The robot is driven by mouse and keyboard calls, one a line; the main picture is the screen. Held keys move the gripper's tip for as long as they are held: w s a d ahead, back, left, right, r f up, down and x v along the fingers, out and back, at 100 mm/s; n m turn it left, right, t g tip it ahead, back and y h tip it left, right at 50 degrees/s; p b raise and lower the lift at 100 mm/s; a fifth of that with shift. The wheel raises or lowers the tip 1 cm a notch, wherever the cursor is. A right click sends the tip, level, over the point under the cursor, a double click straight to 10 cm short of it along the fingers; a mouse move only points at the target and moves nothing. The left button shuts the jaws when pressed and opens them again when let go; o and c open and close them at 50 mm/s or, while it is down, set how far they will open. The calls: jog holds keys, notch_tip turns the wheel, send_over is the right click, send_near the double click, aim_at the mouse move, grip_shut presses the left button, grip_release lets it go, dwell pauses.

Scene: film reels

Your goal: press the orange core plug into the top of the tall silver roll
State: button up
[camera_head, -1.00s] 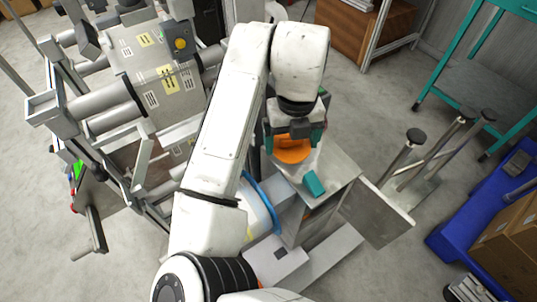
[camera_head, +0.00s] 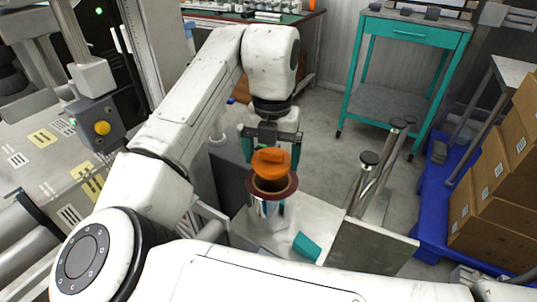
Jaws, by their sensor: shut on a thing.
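The orange core plug (camera_head: 271,163) is held in my gripper (camera_head: 271,150), which is shut on it with teal fingers at either side. The tall silver roll (camera_head: 271,209) stands upright on a metal table, with a dark red rim around its open top. The plug is over the far side of the opening in this view and overlaps the rim in the picture. It looks tilted and not seated in the opening. I cannot tell whether it touches the rim.
A teal block (camera_head: 306,247) lies on the metal table (camera_head: 335,213) near the roll. Metal posts with black caps (camera_head: 369,159) rise to the right. A roller machine (camera_head: 40,150) stands at the left, and a blue pallet (camera_head: 425,215) with cardboard boxes (camera_head: 490,180) at the right.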

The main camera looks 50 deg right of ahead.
aim_at(272, 160)
jog(key=shift+f+b, duration=1.4)
jog(key=shift+f, duration=0.6)
jog(key=shift+f, duration=0.15)
dwell(2.3)
jog(key=shift+r+p, duration=0.3)
jog(key=shift+r, duration=0.15)
jog(key=shift+r+p, duration=0.3)
jog(key=shift+r, duration=0.1)
jog(key=shift+f+b, duration=0.7)
jog(key=shift+f, duration=0.15)
dwell(0.7)
jog(key=o, duration=0.8)
jog(key=shift+c, duration=0.2)
